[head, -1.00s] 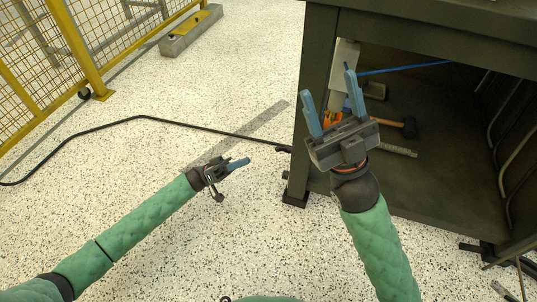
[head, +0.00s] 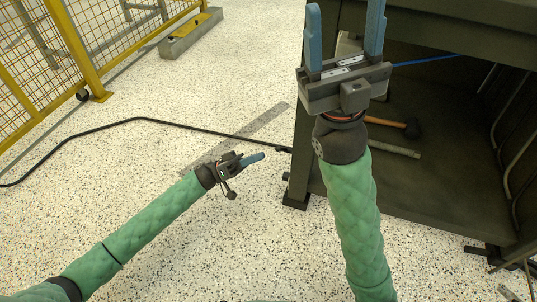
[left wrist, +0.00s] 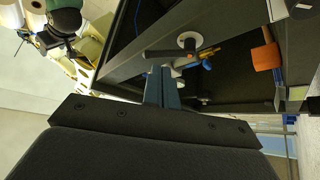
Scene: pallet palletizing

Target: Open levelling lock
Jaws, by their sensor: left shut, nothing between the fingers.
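My left gripper (head: 258,158) is shut and empty in the head view, above the floor left of the dark workbench (head: 297,165). Its closed blue fingers show in the left wrist view (left wrist: 162,85). There, a dark lever (left wrist: 168,53) with a pale round hub (left wrist: 187,41) lies just beyond the fingertips, by a grey bench bar; contact cannot be told. It may be the levelling lock, which I cannot make out in the head view. My right gripper (head: 346,50) is open and empty, fingers up, in front of the bench's left post.
A mallet (head: 405,127) and a grey rod (head: 393,149) lie on the bench's lower shelf. A black cable (head: 130,119) runs over the floor to the bench. A yellow mesh fence (head: 80,50) stands at the left.

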